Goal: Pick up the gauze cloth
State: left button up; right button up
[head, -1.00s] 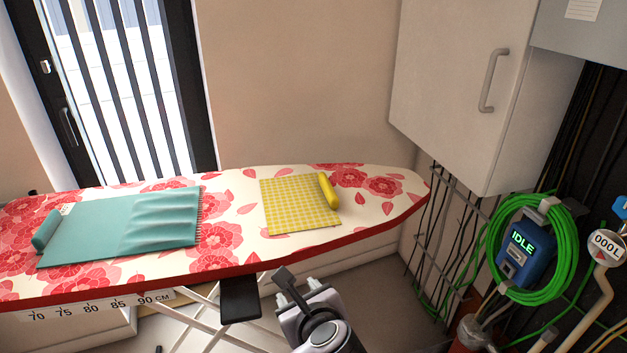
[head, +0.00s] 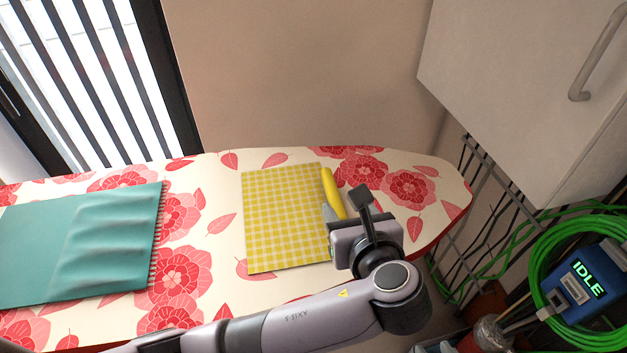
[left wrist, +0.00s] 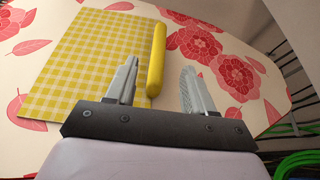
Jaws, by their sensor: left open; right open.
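The yellow checked cloth (head: 285,215), the gauze-like one, lies flat on the ironing board, with a thick yellow roll (head: 331,190) along its right edge. My left gripper (head: 347,204) is at the near end of this roll, open and empty. In the left wrist view the cloth (left wrist: 85,60) fills the left side. Its roll (left wrist: 156,58) runs between the two spread fingers (left wrist: 159,68), closer to the left finger. I cannot tell whether a finger touches it. The gripper hides the roll's near end in the head view. My right gripper is not in view.
A teal cloth (head: 80,245) with a fringed edge lies on the board's left part. The floral ironing board (head: 205,235) is bare between the cloths. A wall cabinet (head: 520,85), a green hose (head: 540,250) and a blue IDLE box (head: 585,285) are at the right.

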aim_at(337, 199)
pick_arm(q)
jog(key=shift+w+f, duration=0.1)
jog(key=shift+w, duration=0.5)
jog(key=shift+s+f+x, duration=0.1)
jog(key=shift+f+x, duration=0.05)
jog(key=shift+x, duration=0.9)
jog(key=shift+s+f+x, duration=0.1)
jog(key=shift+f+x, duration=0.05)
jog(key=shift+x, duration=0.9)
jog(key=shift+s+f+x, duration=0.1)
jog(key=shift+f+x, duration=0.05)
jog(key=shift+x, duration=0.9)
jog(key=shift+a+r, duration=0.1)
jog(key=shift+a, duration=0.1)
grip_shut()
